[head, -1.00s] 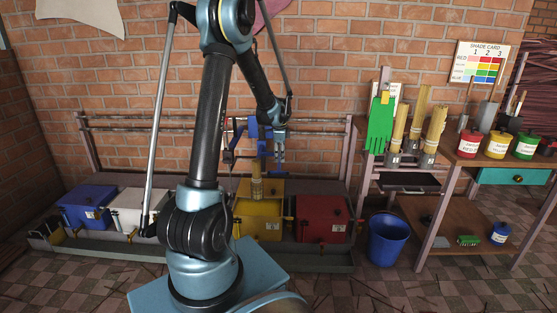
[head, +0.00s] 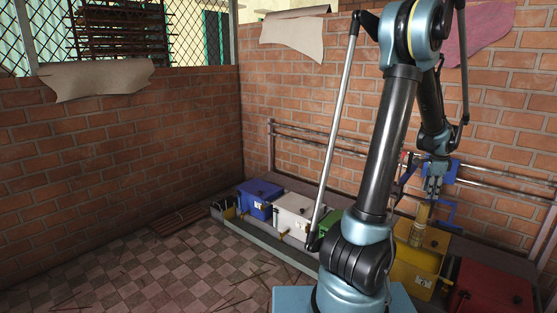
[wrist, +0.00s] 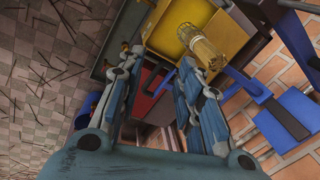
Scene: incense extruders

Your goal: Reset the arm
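My arm stands at the right of the head view, with my gripper (head: 435,190) at the wall just above the yellow box (head: 420,267). In the wrist view my gripper (wrist: 160,62) has its two fingers spread apart with nothing between them. A tan bundle of sticks (head: 420,224) stands at the yellow box below the gripper; it also shows in the wrist view (wrist: 200,45), beyond the fingertips and apart from them. The blue extruder frame (wrist: 288,118) is to the right of the fingers in the wrist view.
A blue box (head: 258,198), a white box (head: 297,212), a partly hidden green box (head: 329,228) and a red box (head: 492,290) line the trough by the brick wall. Horizontal rails (head: 310,137) run behind. The tiled floor (head: 170,265) at left is open, with scattered thin sticks.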

